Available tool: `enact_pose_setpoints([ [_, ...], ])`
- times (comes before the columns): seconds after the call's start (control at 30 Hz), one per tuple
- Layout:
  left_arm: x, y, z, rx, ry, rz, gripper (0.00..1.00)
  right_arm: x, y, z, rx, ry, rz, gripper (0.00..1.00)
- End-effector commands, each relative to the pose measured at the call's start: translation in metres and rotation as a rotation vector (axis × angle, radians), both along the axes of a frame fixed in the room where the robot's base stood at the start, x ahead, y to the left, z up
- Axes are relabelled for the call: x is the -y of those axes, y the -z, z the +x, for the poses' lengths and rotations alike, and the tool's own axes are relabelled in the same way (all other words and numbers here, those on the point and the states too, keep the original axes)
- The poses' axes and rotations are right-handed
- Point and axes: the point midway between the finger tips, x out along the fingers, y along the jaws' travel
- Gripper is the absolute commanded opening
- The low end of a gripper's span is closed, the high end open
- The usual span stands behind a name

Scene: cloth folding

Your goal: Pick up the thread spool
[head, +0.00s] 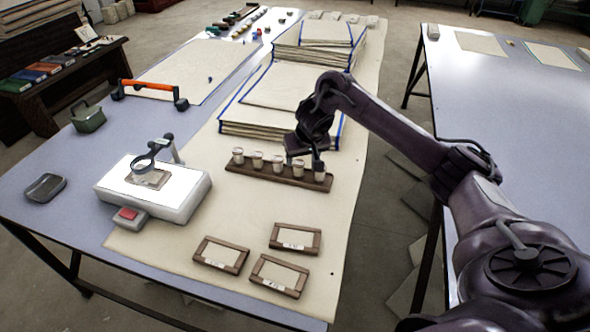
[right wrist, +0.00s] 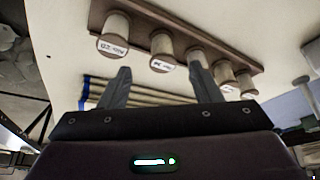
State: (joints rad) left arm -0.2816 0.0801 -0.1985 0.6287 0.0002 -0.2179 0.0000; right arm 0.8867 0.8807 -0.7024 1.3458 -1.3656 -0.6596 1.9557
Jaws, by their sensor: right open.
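Several thread spools with pale thread and labelled ends stand in a row in a brown wooden rack (head: 272,178). The spool at the left end (head: 238,155) is in plain sight in the head view, and the right-end spool (head: 319,171) is partly behind my gripper. My right gripper (head: 304,154) hangs over the right part of the rack. In the right wrist view, its two fingers (right wrist: 162,86) are spread and empty. A labelled spool (right wrist: 162,50) shows beyond the gap between them, with the rack (right wrist: 175,28) behind. My left gripper is out of view.
Stacked blue-edged cloth boards (head: 265,115) lie behind the rack. Three small wooden frames (head: 295,238) lie in front. A white light box (head: 175,205) with a magnifier (head: 145,163) stands at left. Bare cream cloth (head: 190,240) surrounds the frames.

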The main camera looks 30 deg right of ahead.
Motion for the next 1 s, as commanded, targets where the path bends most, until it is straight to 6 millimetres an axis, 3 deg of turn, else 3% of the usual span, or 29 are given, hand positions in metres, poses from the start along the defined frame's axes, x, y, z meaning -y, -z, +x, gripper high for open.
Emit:
enact_pose_setpoints([
  [0.03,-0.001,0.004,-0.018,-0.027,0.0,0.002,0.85,0.0,0.007,0.002,-0.002,0.0,0.001,0.58],
  [0.1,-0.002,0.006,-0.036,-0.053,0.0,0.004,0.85,0.0,0.014,0.006,-0.002,0.0,0.001,0.58],
  [0.23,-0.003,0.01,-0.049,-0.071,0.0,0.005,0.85,0.001,0.031,0.014,-0.002,0.0,0.001,0.58],
  [0.37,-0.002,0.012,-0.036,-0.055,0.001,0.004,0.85,0.003,0.048,0.022,0.0,-0.001,0.0,0.58],
  [0.53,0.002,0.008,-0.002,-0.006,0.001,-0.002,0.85,0.004,0.055,0.026,0.002,-0.003,-0.002,0.58],
  [0.7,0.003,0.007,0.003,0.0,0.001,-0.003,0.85,0.004,0.055,0.026,0.002,-0.003,-0.002,0.58],
  [1.0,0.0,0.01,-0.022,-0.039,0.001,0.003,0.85,0.004,0.055,0.026,0.002,-0.004,-0.002,0.18],
])
